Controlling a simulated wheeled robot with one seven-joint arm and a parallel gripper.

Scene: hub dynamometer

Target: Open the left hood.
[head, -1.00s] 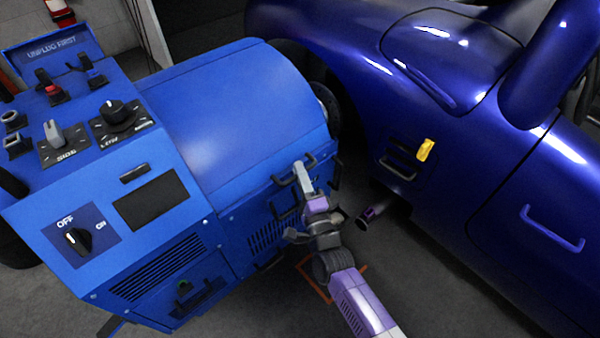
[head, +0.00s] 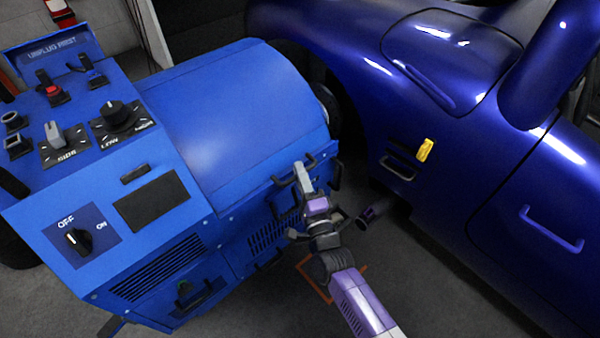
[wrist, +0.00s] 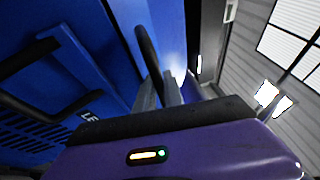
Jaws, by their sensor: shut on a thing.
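The left hood (head: 235,118) is a smooth, curved blue cover on the blue dynamometer cabinet. It looks closed. A black bar handle (head: 281,183) sits along its lower front edge. My gripper (head: 299,168) is shut on this handle, with its fingers reaching up from below. In the wrist view the dark handle bar (wrist: 148,48) stands at the fingers (wrist: 167,92). A label on the blue panel is partly cut off there, with "LE" readable.
A control panel with knobs (head: 78,240) is on the left of the cabinet. Other black handles (head: 200,292) are lower on its front. A dark blue car (head: 440,150) with a yellow part (head: 425,150) stands close on the right. Grey floor shows between them.

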